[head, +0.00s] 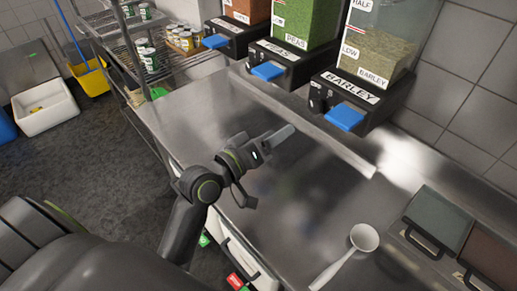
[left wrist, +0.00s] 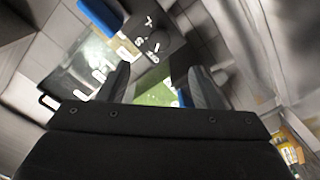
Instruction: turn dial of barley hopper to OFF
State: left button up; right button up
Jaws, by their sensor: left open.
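The barley hopper (head: 368,60) stands at the upper right in the head view, a clear bin partly filled with yellow-green barley. Its black base, labelled BARLEY (head: 354,90), has a blue flap (head: 344,116). The small dark dial (head: 318,100) is at the left of this base; its setting is too small to read. My left gripper (head: 283,137) is open and empty above the steel counter, below and left of the dial, apart from it. In the left wrist view its fingers (left wrist: 158,82) are spread; a blurred dark box with white marks (left wrist: 152,40) lies beyond. My right gripper is not seen.
The peas hopper (head: 305,22) and another hopper (head: 246,8) stand left of the barley one. A white ladle (head: 363,238) and dark lidded containers (head: 438,222) lie on the right of the counter (head: 310,190). A wire rack (head: 185,65) stands at the left.

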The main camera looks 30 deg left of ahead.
pick_arm(q)
jog(key=shift+b+v, duration=0.35)
jog(key=shift+v, duration=1.9)
jog(key=shift+f, duration=0.1)
jog(key=s+a+f+m+g+y, duration=0.1)
jog(key=s+a+f+g+y, duration=0.15)
jog(key=f, duration=0.35)
jog(key=s+a+f+m+g+y, duration=0.1)
jog(key=s+f+g+y, duration=0.2)
jog(key=f, duration=0.4)
jog(key=s+a+f+m+g+y, duration=0.1)
jog(key=s+a+f+g+y, duration=0.1)
jog(key=s+a+f+g, duration=0.45)
jog(key=s+a+f+m+g+y, duration=0.1)
jog(key=s+f, duration=0.2)
jog(key=s, duration=0.6)
notch_tip(320, 180, down, 25)
jog(key=a+g, duration=0.1)
jog(key=a, duration=0.1)
jog(key=s+d+f+g+b, duration=0.1)
jog(key=s+f, duration=1.4)
jog(key=f, duration=0.1)
jog(key=shift+d+f+h, duration=0.15)
jog(key=shift+d+h, duration=0.1)
jog(key=shift+h, duration=0.1)
